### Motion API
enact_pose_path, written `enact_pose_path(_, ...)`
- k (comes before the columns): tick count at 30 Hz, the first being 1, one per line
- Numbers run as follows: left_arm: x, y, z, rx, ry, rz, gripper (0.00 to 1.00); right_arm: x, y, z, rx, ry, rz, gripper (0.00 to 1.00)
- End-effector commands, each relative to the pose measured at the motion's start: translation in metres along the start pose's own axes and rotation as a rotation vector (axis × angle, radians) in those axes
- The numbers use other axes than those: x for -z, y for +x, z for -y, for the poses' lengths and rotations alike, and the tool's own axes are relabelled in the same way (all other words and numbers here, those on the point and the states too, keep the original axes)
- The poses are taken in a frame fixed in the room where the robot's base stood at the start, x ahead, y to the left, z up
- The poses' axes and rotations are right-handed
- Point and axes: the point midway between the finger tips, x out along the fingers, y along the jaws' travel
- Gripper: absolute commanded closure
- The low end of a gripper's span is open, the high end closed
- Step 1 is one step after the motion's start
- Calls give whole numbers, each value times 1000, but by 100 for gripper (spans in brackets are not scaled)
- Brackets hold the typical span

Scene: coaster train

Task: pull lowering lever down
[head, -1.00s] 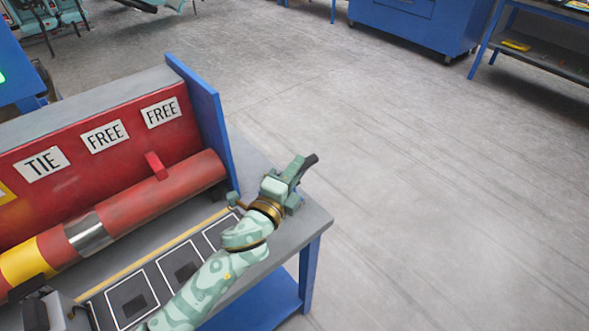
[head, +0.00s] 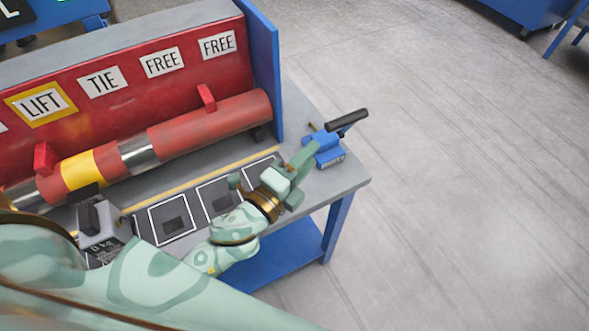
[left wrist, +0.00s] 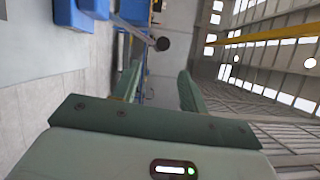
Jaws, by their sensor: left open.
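The lever's blue base (head: 323,150) stands at the right end of the grey bench, with a black-gripped handle (head: 347,121) slanting up to the right. My left gripper (head: 300,172) is open and empty, just left of and in front of the base in the head view. One green finger overlaps the base there; I cannot tell whether it touches. In the left wrist view my two fingers (left wrist: 160,85) stand apart, and a dark round end on a rod (left wrist: 162,44), which looks like the handle, shows beyond the gap. My right gripper is not in view.
A red cylinder (head: 210,125) lies along the bench before a red panel with LIFT, TIE and FREE signs (head: 165,62). A blue end plate (head: 262,75) stands behind the lever. Framed dark pads (head: 172,218) line the front. Open floor (head: 450,180) lies right.

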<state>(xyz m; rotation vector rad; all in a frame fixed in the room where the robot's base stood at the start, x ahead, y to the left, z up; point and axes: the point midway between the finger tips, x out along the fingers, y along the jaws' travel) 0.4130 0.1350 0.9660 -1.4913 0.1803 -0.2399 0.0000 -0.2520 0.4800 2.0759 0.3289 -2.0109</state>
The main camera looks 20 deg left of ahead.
Motion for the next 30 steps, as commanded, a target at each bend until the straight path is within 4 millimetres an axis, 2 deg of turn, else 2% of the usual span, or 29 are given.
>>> enact_pose_path(3, 0, -22, -2, -3, -3, 1, 57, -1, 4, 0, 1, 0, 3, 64)
enact_pose_path(9, 0, -38, -1, -1, -1, 1, 57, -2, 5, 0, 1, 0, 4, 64)
enact_pose_path(30, 0, -39, 0, -1, 0, 0, 57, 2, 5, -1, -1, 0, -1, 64)
